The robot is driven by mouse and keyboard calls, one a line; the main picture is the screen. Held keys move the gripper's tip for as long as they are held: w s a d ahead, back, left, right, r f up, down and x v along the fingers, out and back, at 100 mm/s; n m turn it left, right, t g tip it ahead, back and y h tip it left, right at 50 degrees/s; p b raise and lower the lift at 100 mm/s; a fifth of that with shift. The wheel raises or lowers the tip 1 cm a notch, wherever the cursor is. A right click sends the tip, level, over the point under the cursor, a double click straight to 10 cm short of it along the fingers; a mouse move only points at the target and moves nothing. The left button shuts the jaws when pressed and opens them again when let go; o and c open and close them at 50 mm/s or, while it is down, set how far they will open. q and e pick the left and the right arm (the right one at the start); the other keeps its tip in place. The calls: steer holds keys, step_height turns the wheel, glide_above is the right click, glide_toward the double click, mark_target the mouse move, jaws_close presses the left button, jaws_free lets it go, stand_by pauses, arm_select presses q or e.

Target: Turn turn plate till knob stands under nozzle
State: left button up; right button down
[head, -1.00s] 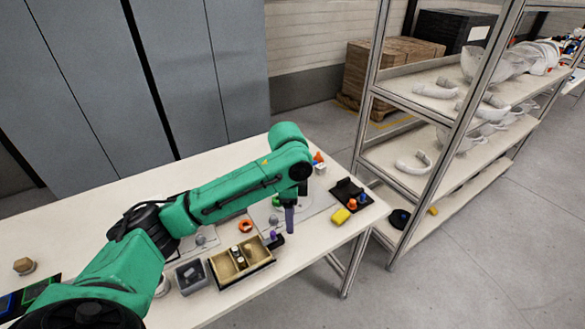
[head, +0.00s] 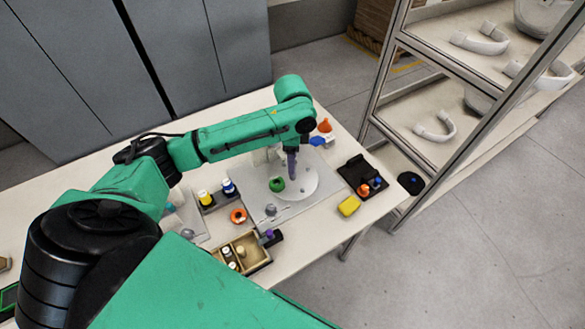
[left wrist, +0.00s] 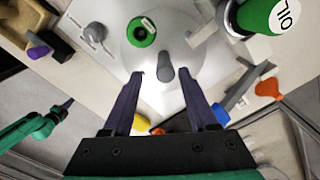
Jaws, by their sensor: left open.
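The turn plate (head: 308,186) is a pale disc on a grey panel; it also shows in the left wrist view (left wrist: 185,55). A green ring (head: 277,184) sits on the plate's left part, and it is at the top of the left wrist view (left wrist: 141,32). The grey upright knob (left wrist: 166,75) appears between my left fingertips. My left gripper (head: 292,174) points down over the plate and is open; whether its fingers reach down beside the knob I cannot tell. A pale nozzle-like part (left wrist: 203,25) stands beside a green oil bottle (left wrist: 258,16). My right gripper (left wrist: 66,103) shows small at left.
An orange funnel shape (head: 325,125) stands behind. A metal shelf rack rises at right.

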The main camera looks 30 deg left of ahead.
arm_select(q)
steer(key=f, duration=0.4)
steer(key=w+f, duration=0.1)
steer(key=f, duration=0.1)
steer(key=shift+a, duration=0.2)
steer(key=shift+s+d+f, duration=0.1)
steer(key=shift+f, duration=0.2)
steer(key=shift+s, duration=0.1)
jaws_close()
arm_select(e)
steer(key=shift+w+a+r, duration=0.1)
steer(key=shift+w+a, duration=0.25)
steer(key=shift+w, duration=0.25)
steer(key=shift+w+a+r, duration=0.1)
steer(key=shift+w+a, duration=0.2)
steer(key=shift+w, duration=0.25)
steer(key=shift+d, duration=0.15)
steer(key=shift+w, duration=0.1)
